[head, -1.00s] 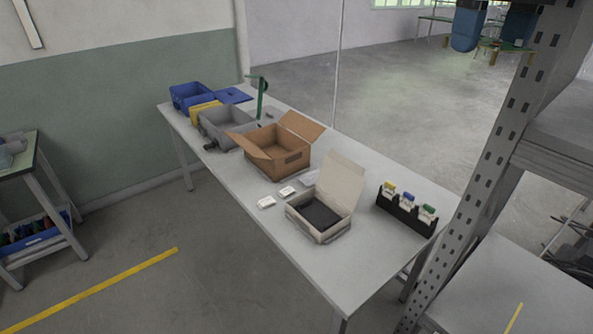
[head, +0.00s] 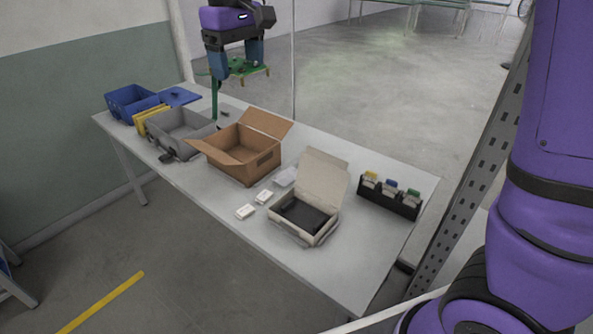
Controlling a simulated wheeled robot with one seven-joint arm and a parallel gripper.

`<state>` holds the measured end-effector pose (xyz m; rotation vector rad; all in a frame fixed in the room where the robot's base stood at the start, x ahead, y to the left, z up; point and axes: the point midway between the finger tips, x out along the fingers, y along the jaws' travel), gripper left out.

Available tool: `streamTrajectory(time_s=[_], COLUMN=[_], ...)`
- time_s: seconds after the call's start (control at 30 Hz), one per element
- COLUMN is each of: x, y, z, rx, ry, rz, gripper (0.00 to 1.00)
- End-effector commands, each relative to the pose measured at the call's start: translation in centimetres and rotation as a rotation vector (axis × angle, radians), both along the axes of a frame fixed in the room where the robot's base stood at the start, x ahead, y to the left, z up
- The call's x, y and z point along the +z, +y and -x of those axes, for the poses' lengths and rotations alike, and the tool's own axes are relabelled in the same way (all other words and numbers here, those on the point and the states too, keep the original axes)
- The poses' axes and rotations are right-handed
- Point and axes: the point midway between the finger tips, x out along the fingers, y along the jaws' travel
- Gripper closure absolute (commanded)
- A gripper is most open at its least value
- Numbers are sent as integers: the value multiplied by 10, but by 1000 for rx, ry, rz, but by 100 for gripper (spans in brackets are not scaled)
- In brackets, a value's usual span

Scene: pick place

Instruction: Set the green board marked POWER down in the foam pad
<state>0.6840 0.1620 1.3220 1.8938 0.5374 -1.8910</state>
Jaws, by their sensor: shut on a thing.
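My gripper (head: 238,66) is at the top of the head view, above the far part of the table. It is shut on a green board (head: 247,69), held up in the air and apart from everything below. Any marking on the board is too small to read. A black foam pad (head: 303,215) lies inside an open white carton (head: 318,239) with its lid raised, near the front middle of the table. The gripper and board are up and to the left of the carton in the picture.
On the table (head: 355,262) stand an open cardboard box (head: 264,164), a grey bin (head: 184,149), a blue bin (head: 125,108) and a green post (head: 214,98). A black rack (head: 394,206) with several coloured-topped items is right of the carton. Small white boxes (head: 245,211) lie left of it.

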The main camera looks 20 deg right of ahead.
Motion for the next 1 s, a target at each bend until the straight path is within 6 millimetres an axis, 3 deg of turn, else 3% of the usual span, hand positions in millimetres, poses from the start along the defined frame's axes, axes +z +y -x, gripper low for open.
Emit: streamTrajectory(time_s=[0.2,0.5,0.73,1.0], x=[-76,-182,-264,-360], y=[-19,-55,-88,-129], z=[-41,-80,-94,-91], rx=[-8,-6,-1,9], ry=[4,4,5,10], rz=[11,17,14,4], gripper=[53,53,53,53])
